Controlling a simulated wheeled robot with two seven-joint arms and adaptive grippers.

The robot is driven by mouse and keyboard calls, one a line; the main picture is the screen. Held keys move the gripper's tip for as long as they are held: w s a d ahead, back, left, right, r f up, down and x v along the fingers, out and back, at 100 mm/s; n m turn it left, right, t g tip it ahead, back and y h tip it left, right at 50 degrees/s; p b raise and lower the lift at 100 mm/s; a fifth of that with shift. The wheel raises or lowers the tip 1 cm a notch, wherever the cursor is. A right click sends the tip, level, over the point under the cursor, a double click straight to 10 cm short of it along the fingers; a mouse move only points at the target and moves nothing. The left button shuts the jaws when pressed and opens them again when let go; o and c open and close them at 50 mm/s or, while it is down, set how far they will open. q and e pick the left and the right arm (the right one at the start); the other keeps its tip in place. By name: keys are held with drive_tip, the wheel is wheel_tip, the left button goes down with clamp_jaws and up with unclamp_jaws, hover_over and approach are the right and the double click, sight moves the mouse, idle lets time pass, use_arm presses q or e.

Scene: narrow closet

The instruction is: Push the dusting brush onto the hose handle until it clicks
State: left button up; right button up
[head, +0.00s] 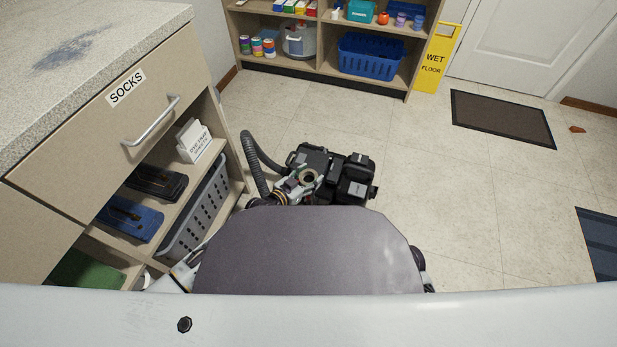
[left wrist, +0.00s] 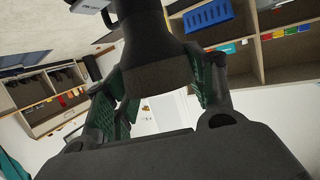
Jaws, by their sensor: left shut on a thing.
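My left gripper (head: 300,183) is low in front of me, beside the vacuum cleaner (head: 345,185). In the left wrist view its green-padded fingers (left wrist: 160,95) are shut on a dark piece with a narrow neck and a wide, speckled end, which looks like the dusting brush (left wrist: 150,45). The ribbed grey hose (head: 251,160) arches up on the left of the vacuum and comes down beside the gripper. I cannot make out the hose handle, and no joint between brush and handle shows. My right gripper is not in view.
A cabinet with a SOCKS drawer (head: 150,115) and a grey basket (head: 198,212) stands close on the left. Shelves with a blue basket (head: 370,62) and a yellow wet-floor sign (head: 436,60) are at the back. The tiled floor (head: 440,180) to the right is clear up to the mats.

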use_arm(q)
drive_tip(key=shift+f, duration=0.2)
drive_tip(key=o, duration=1.1)
drive_tip(key=shift+v, duration=5.95)
drive_tip(key=shift+s+d, duration=0.1)
